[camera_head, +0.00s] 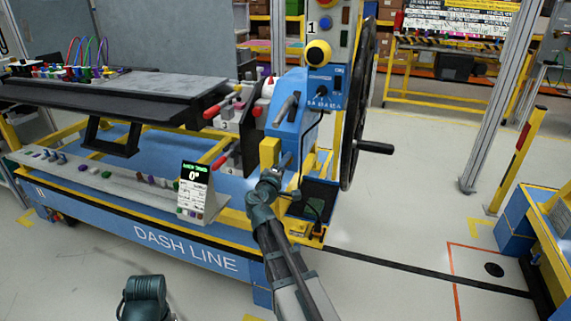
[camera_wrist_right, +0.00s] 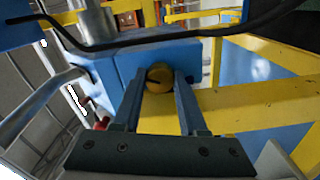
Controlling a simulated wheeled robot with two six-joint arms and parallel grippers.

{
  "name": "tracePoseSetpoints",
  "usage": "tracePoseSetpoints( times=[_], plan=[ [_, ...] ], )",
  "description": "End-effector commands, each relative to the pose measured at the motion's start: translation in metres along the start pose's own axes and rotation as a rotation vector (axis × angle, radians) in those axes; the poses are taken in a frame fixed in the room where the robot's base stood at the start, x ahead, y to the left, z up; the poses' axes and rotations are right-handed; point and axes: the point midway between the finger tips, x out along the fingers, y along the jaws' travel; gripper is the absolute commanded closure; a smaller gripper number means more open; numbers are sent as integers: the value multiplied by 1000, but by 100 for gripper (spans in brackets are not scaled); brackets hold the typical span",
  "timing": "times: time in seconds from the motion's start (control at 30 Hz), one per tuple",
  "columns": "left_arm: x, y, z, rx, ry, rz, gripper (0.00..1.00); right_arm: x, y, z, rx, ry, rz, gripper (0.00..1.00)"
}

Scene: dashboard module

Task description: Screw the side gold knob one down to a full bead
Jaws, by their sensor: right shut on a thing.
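My right gripper (camera_head: 278,168) reaches in from the bottom right to the near end of the blue console. In the right wrist view its two fingers (camera_wrist_right: 159,88) are closed on the sides of a round gold knob (camera_wrist_right: 158,75) with a dark line on its face. The knob sits against a blue block (camera_wrist_right: 120,64) of the console. In the head view this knob is too small and covered to make out clearly. My left gripper is out of frame; only a dark arm part of mine shows at the bottom.
A sign (camera_head: 195,190) on the bench shows 0°. A large black handwheel (camera_head: 358,110) with a protruding handle stands right of the console. A yellow post (camera_head: 268,152) is beside the gripper. In the wrist view a black cable (camera_wrist_right: 150,38) crosses above the knob. Open floor lies to the right.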

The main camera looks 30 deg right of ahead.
Motion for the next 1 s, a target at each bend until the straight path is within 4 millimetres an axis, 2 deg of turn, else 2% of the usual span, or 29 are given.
tracePoseSetpoints(
  times=[0.03,0.07,0.2,0.23,0.5,0.63,1.0],
  plan=[
    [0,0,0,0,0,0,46,-1,-1,1,2,-1,-2,100],
    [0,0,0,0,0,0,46,-1,-1,1,2,-1,-2,57],
    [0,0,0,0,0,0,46,-1,0,1,1,-1,-1,31],
    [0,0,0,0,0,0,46,-1,0,1,1,-1,-1,28],
    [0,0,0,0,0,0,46,-1,0,0,0,0,-1,28],
    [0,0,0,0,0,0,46,-11,0,1,0,0,-1,28],
    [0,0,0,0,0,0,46,-89,0,2,0,3,-1,28]
  ],
)
